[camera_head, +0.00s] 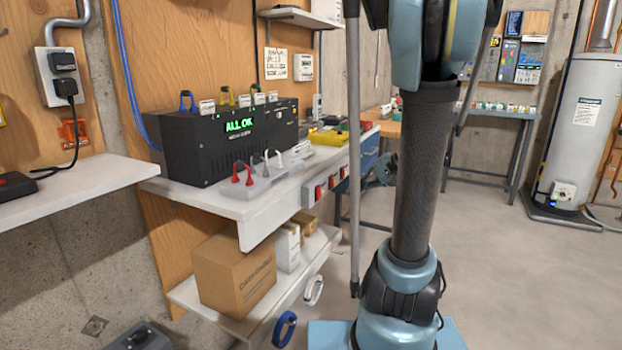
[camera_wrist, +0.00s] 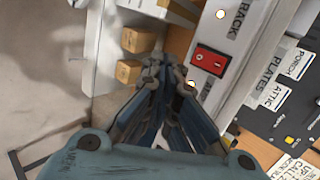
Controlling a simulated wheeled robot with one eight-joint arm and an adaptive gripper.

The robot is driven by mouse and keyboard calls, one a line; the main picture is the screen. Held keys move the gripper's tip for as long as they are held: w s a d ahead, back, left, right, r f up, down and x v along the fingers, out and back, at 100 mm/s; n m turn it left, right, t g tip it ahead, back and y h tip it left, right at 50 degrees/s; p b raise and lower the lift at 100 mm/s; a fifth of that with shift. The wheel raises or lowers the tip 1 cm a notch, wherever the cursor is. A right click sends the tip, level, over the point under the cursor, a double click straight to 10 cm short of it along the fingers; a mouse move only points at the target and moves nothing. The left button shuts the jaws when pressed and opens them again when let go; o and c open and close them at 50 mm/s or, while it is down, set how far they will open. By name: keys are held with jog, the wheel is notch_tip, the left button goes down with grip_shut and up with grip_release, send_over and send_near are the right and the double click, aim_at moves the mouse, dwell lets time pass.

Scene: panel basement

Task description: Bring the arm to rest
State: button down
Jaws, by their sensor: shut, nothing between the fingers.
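My gripper (camera_wrist: 163,72) shows in the wrist view with its blue-grey fingers closed together and nothing between them. Its tips appear in front of the shelf edge, beside a red rocker switch (camera_wrist: 210,60). I cannot tell the exact gap, but no contact shows. In the head view my arm rises in the right half as a dark tube with blue joints, and I cannot make out the gripper there.
A black box reading "ALL OK" (camera_head: 228,145) stands on a white shelf (camera_head: 215,207). A cardboard box (camera_head: 233,277) sits on the lower shelf. A water heater (camera_head: 582,125) stands at the far right. The concrete floor (camera_head: 520,270) right of my arm is clear.

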jog(key=s+d+f+n+h, duration=0.1)
jog(key=s+f+h, duration=0.2)
jog(key=s, duration=0.3)
jog(key=s+d+f+n+h, duration=0.2)
jog(key=s+f+h, duration=0.1)
jog(key=s, duration=0.4)
jog(key=s+d+f+n+g+h, duration=0.1)
jog(key=s+f+h, duration=0.2)
jog(key=s+f, duration=0.2)
jog(key=shift+s+d+h, duration=0.3)
jog(key=shift+s+d, duration=0.05)
jog(key=shift+s, duration=0.65)
jog(key=shift+w+f, duration=0.25)
jog(key=shift+w, duration=0.2)
